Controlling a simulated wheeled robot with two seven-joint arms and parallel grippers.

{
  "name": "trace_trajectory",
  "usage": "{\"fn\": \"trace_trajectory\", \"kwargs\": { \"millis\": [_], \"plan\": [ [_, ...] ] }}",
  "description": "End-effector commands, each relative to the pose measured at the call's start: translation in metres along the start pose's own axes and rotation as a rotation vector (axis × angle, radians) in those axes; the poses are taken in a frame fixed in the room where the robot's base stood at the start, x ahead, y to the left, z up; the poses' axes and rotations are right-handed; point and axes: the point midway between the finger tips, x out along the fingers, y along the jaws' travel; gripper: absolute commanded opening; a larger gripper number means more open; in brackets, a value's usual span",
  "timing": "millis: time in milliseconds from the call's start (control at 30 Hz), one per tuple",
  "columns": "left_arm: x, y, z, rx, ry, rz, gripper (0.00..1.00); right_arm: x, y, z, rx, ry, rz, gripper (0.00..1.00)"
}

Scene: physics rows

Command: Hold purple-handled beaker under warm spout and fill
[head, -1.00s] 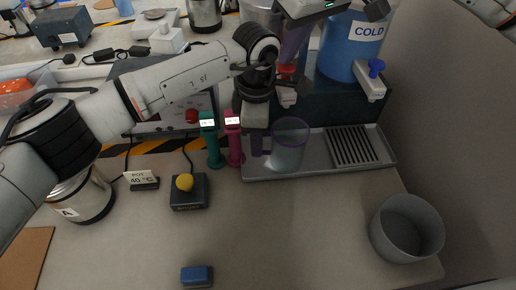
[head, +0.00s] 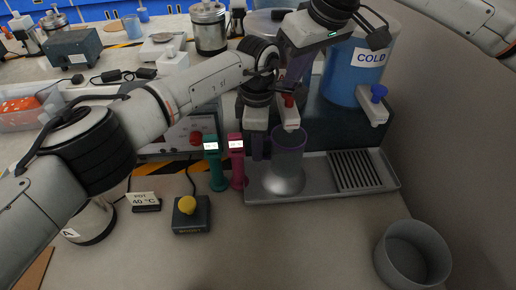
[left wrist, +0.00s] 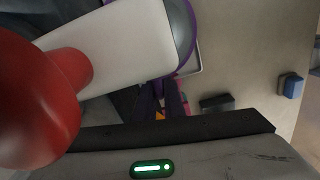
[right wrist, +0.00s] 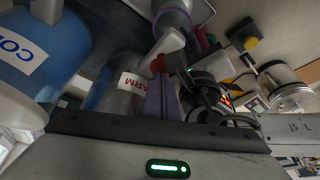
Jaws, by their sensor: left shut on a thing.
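The clear beaker (head: 289,160) with a purple rim and purple handle (head: 260,147) stands upright below the warm spout (head: 290,117) and above the drip tray. My left gripper (head: 257,140) is shut on its handle. The red tap (head: 288,101) and white spout (left wrist: 120,50) fill the upper left of the left wrist view, with part of the beaker's purple rim (left wrist: 189,38) behind. My right gripper (head: 294,84) has its purple fingers together just above the red tap; in the right wrist view the fingertips (right wrist: 162,82) are close to it. The beaker's lower part looks pale grey; I cannot tell its fill level.
The blue COLD tank (head: 350,75) with a blue tap (head: 379,93) is to the right. The drip tray (head: 315,168) lies below. Teal (head: 215,165) and magenta (head: 237,165) handled items stand left of the beaker. A grey pot (head: 412,255) is at front right.

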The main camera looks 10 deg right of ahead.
Motion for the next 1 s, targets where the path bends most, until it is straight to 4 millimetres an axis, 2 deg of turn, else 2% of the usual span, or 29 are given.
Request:
{"fn": "trace_trajectory", "kwargs": {
  "millis": [467,1000],
  "plan": [
    [0.000,0.000,0.000,-0.001,0.000,0.000,0.00,0.001,0.000,0.000,0.000,0.000,0.000,0.00],
    [0.000,0.000,0.000,-0.001,0.000,0.000,0.00,0.016,0.000,0.007,0.001,-0.001,0.000,0.00]
  ]
}}
